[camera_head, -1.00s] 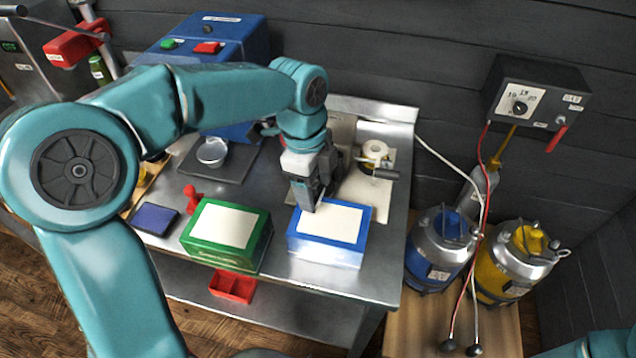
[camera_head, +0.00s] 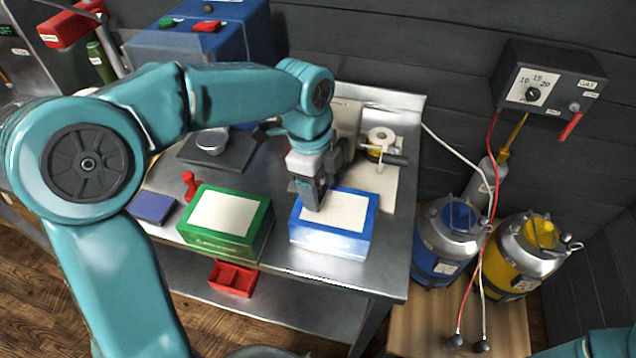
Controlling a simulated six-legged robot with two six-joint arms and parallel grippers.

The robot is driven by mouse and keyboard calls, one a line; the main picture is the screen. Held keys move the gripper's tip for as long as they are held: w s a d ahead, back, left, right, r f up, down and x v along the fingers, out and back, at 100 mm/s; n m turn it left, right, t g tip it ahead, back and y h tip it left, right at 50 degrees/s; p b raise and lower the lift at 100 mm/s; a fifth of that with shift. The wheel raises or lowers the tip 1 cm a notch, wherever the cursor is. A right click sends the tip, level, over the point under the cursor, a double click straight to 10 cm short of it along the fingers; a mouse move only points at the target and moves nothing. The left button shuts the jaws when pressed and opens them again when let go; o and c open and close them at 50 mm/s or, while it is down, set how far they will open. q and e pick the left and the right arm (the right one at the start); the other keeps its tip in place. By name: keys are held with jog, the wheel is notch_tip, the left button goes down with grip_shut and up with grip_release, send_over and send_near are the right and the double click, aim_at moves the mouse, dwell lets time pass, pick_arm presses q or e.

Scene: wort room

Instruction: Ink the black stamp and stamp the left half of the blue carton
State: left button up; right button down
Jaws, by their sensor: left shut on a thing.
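The blue carton (camera_head: 330,242) sits on the steel table with a pale panel on its top. My left gripper (camera_head: 314,205) is shut, pointing down at the left half of that panel. What it holds is small and dark, presumably the black stamp; it can hardly be told from the fingers. Whether it touches the panel, and any mark beneath it, I cannot tell. The right half of the panel is bare. A dark blue ink pad (camera_head: 153,208) lies at the table's left front. My right gripper is out of view.
A green carton (camera_head: 225,240) stands left of the blue one, with a red stamp (camera_head: 190,184) behind its left corner. A tape roll (camera_head: 381,138) is at the back right. A blue machine (camera_head: 205,55) stands behind. Blue and yellow kegs (camera_head: 520,262) are right of the table.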

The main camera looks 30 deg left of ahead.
pick_arm(q)
jog(key=shift+f+b, duration=0.35)
jog(key=shift+f, duration=0.25)
dwell(1.2)
notch_tip(320, 180, up, 7)
jog(key=p, duration=0.6)
jog(key=shift+r, duration=0.15)
